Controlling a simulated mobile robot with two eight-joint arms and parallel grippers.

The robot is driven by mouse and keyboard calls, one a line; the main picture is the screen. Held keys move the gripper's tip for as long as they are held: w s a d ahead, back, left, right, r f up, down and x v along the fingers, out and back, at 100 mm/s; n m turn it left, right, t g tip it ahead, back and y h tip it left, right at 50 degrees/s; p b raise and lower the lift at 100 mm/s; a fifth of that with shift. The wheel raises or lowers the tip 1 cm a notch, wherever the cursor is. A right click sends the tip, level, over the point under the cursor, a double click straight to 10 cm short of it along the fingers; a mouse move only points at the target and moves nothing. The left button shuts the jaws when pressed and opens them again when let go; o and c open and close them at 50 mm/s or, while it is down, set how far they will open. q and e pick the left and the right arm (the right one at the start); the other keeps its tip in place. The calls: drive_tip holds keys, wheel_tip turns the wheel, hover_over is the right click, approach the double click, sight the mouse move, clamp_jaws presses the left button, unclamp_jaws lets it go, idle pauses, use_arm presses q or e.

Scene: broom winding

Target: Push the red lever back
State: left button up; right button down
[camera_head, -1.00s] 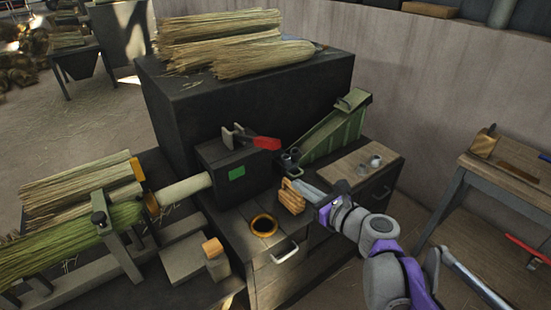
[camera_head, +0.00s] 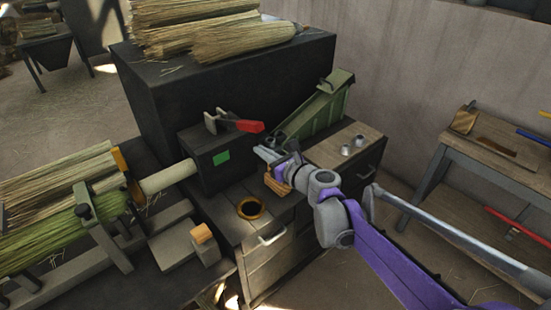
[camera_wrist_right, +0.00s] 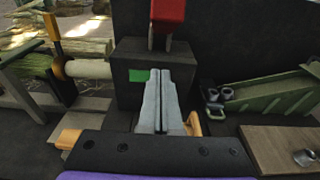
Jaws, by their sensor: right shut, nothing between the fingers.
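The red lever (camera_head: 249,126) sits on top of the dark machine head (camera_head: 205,170), which has a green patch on its front. In the right wrist view the red lever (camera_wrist_right: 168,14) shows at the top edge, beyond my fingertips and apart from them. My right gripper (camera_head: 262,152) is shut and empty, just in front of and below the lever, at the right side of the head. In the right wrist view its two grey fingers (camera_wrist_right: 160,76) lie together, pointing at the head. My left gripper is not in view.
A broom of straw (camera_head: 45,235) lies clamped at the left. A brass ring (camera_head: 250,208) is set in the cabinet top. A green chute (camera_head: 315,112) stands right of the head. Straw bundles (camera_head: 200,30) lie on the black cabinet. A side table (camera_head: 490,150) stands at right.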

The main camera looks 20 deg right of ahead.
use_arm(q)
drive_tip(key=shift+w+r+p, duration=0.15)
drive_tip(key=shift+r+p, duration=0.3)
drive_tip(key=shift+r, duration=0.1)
use_arm(e)
drive_tip(key=shift+w+a+r, duration=0.1)
drive_tip(key=shift+w+r, duration=0.1)
drive_tip(key=shift+r, duration=0.4)
drive_tip(key=shift+w+a+r, duration=0.1)
drive_tip(key=shift+w+r, duration=0.15)
drive_tip(key=shift+r, duration=0.4)
drive_tip(key=shift+w+a+r, duration=0.1)
drive_tip(key=shift+w+r, duration=0.1)
drive_tip(key=shift+r, duration=0.4)
